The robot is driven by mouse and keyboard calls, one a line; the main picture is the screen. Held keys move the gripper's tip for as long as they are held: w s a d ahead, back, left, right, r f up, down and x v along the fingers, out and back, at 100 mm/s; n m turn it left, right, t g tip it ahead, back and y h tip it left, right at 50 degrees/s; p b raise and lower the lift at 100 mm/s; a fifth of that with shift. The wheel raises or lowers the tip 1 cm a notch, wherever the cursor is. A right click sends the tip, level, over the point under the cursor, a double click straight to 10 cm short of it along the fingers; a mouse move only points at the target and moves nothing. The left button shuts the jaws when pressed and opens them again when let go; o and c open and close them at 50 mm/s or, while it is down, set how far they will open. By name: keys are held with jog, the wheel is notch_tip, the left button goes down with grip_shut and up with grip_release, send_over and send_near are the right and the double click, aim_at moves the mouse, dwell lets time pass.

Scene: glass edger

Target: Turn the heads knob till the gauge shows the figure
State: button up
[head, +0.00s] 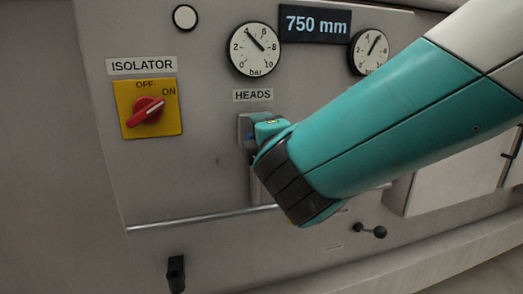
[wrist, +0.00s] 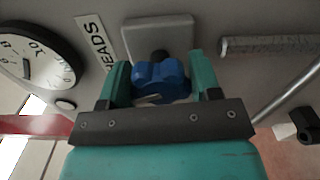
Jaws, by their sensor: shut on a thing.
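The blue heads knob (wrist: 162,80) is on a grey mounting plate (wrist: 160,35) beside the HEADS label (wrist: 96,42). My gripper (wrist: 160,72) is shut on the knob, one teal finger on each side. In the head view my gripper (head: 262,132) is at the panel just below the HEADS label (head: 253,95), and my wrist hides most of the knob. The heads gauge (head: 254,50), marked 0 to 10 bar, is above that label. Its needle points up and left, close to the 4.
A second gauge (head: 369,51) and a 750 mm display (head: 316,25) are to the right. A red isolator switch (head: 146,110) on a yellow plate is to the left. A thin rail (head: 190,220) crosses below, with a black handle (head: 176,274) lower down.

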jog(key=shift+d+f+m+b, duration=0.1)
jog(key=shift+m+b, duration=1.7)
jog(key=shift+m, duration=0.2)
jog(key=o, duration=0.9)
jog(key=shift+s, duration=0.1)
jog(key=shift+b+v, duration=2.85)
jog(key=shift+v, duration=5.75)
